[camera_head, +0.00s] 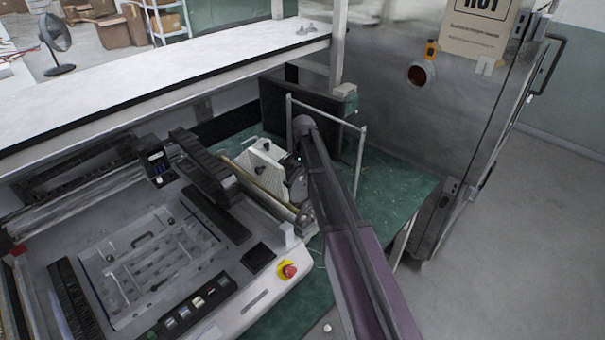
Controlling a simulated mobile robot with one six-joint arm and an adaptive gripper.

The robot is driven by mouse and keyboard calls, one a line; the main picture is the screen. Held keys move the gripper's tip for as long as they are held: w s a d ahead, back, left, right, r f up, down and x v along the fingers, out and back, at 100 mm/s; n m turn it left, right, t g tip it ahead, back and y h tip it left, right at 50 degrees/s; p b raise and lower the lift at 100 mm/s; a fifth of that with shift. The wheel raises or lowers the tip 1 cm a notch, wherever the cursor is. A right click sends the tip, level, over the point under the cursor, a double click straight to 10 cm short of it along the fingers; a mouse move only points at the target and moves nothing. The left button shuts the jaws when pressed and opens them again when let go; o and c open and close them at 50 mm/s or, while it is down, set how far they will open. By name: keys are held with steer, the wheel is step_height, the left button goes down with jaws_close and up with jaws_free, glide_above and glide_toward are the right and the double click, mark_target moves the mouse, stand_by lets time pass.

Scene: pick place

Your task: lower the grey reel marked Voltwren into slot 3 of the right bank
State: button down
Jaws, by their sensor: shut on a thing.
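My arm reaches in from the bottom right, and my gripper (294,163) is at its far end, beside the right side of the machine. The gripper is small and partly hidden by my own arm. It is shut on what looks like the grey reel (297,187), a dark grey rounded shape. The Voltwren marking cannot be read. White upright plates (264,164) with dark knobs stand just left of the gripper, at the machine's right side, and seem to be the right bank. Slot numbers cannot be made out, and I cannot tell whether the reel touches a slot.
The machine bed (150,260) fills the lower left, with a red stop button (288,270) at its corner. A thin metal frame (360,160) and a dark panel stand behind my gripper. A white shelf (180,80) crosses above. The green tabletop (395,205) is mostly clear at right.

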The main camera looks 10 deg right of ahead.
mark_target(303, 188)
steer(key=shift+f+b, duration=1.45)
steer(key=shift+f, duration=0.15)
steer(key=shift+f+b, duration=2.4)
stand_by(0.3)
steer(key=shift+c, duration=0.8)
jaws_free()
steer(key=shift+w+r, duration=0.1)
steer(key=shift+r, duration=0.05)
steer(key=shift+r+p, duration=3.9)
steer(key=shift+p, duration=0.15)
steer(key=shift+r, duration=0.1)
